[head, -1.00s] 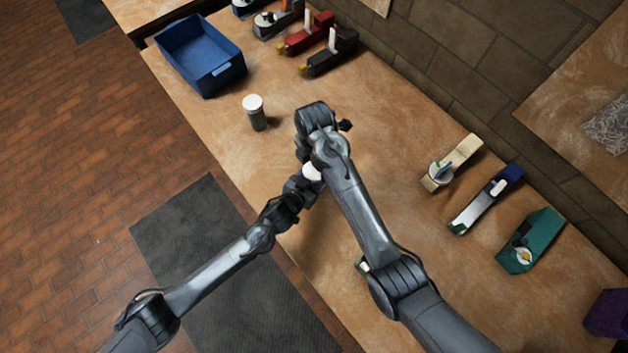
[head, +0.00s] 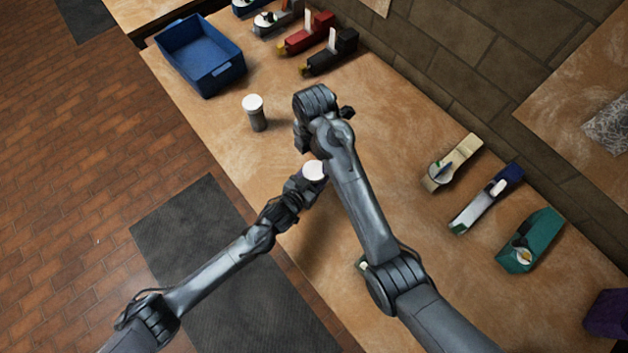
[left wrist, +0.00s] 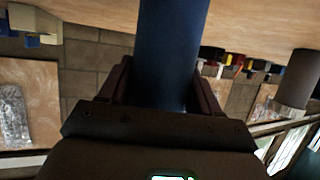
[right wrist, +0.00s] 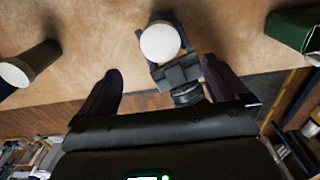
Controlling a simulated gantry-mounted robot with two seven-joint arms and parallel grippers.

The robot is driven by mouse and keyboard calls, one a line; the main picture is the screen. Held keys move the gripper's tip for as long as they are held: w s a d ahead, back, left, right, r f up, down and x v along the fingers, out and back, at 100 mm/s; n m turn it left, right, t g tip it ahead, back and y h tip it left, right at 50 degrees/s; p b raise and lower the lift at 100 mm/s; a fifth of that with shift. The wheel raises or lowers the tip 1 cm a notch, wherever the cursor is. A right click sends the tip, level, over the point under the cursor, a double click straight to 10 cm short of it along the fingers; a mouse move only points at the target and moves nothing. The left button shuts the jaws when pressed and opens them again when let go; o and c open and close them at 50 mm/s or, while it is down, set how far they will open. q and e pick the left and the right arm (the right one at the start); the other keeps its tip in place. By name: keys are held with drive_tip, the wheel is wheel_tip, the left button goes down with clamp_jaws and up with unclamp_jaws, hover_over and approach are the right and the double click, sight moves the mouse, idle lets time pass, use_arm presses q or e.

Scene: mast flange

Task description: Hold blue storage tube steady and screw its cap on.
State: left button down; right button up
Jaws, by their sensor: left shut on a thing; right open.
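My left gripper (left wrist: 162,88) is shut on the blue storage tube (left wrist: 170,45). The tube's upper end runs out of the left wrist view. A round white cap (head: 313,171) shows at the tube's top in the head view. In the right wrist view the cap (right wrist: 160,42) is just beyond my left gripper's dark fingers, and I cannot tell how tightly it sits. My right gripper (right wrist: 165,90) is open and empty, with the cap ahead of its fingers and apart from them. In the head view my right arm hides its fingers.
A grey tube with a white top (head: 256,113) stands on the wooden bench (head: 400,130). A blue bin (head: 205,62) is at the far left corner. Several tools and clamps line the wall side, including a teal one (head: 530,241). The bench between them is mostly clear.

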drive_tip(key=shift+r, duration=1.25)
use_arm(q)
drive_tip(key=shift+c, duration=0.7)
unclamp_jaws()
drive_tip(key=v, duration=1.1)
drive_tip(key=shift+p, duration=0.45)
use_arm(e)
drive_tip(key=shift+r, duration=0.45)
use_arm(q)
drive_tip(key=shift+w, duration=0.1)
